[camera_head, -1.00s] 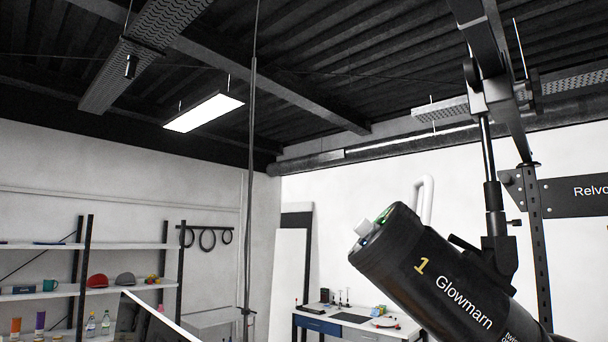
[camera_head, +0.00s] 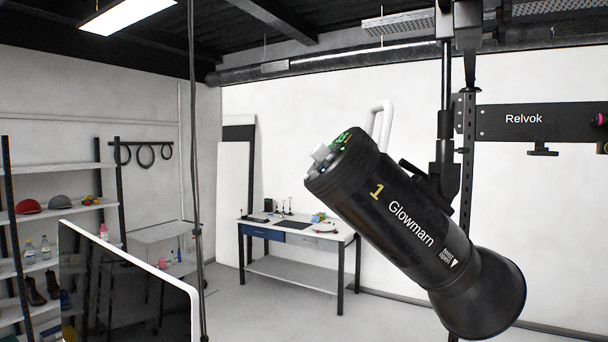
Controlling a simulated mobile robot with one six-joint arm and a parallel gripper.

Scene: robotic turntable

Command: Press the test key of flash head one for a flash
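Flash head one (camera_head: 402,215) is a black cylinder marked with a yellow "1" and "Glowmarn", right of the middle in the head view. It hangs tilted on a dark upright support, its flared reflector (camera_head: 480,300) pointing down right. Its rear end, up left, bears a pale knob (camera_head: 321,153), small blue parts and a green-lit area (camera_head: 343,138). A white handle (camera_head: 381,122) rises behind it. The rear panel is seen nearly edge-on, so I cannot tell which part is the test key. My gripper is not in view.
A white-edged dark panel (camera_head: 128,290) stands in the lower left foreground. A thin dark pole (camera_head: 194,180) stands left of centre. A white workbench (camera_head: 290,228) and shelves (camera_head: 30,218) are farther back. A black "Relvok" rail (camera_head: 530,120) is at right. Floor shows between.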

